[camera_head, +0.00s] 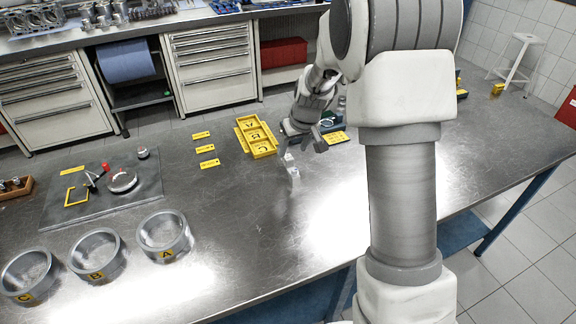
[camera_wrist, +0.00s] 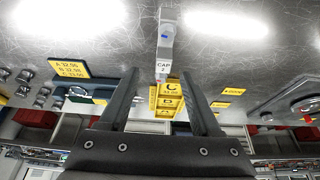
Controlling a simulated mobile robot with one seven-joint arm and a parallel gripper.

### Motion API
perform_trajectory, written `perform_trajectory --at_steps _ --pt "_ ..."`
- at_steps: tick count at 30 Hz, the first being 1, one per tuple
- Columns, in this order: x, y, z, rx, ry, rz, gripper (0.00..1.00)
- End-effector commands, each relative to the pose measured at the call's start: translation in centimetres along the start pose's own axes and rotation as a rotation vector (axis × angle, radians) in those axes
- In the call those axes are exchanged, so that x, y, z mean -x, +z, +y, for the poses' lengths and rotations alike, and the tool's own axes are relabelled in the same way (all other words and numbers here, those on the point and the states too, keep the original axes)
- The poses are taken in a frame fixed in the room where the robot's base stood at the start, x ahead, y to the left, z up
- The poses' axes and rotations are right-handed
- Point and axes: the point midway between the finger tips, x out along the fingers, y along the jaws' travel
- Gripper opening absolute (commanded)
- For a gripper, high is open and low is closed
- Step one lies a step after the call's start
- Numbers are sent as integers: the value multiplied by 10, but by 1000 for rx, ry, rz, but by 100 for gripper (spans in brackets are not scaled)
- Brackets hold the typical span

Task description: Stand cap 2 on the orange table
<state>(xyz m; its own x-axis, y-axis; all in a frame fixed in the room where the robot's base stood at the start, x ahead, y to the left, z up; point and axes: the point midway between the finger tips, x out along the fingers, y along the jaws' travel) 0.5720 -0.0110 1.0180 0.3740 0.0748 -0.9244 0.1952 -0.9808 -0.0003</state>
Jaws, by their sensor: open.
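No clearly orange table shows in either view.
A yellow tray lettered A, B, C (camera_head: 243,143) lies left of my gripper on the steel bench (camera_head: 225,235). Yellow labels (camera_head: 207,148) lie farther left. The bench's middle front is clear.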

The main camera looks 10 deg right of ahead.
Motion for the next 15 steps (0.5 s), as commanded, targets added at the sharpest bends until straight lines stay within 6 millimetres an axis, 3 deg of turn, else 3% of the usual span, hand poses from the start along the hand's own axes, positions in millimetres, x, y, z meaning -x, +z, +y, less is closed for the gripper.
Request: perform_trajectory --at_steps 8,15 --pt "-18 -1 -2 0 0 0 65" --pt "-50 -2 -6 -1 0 -1 65"
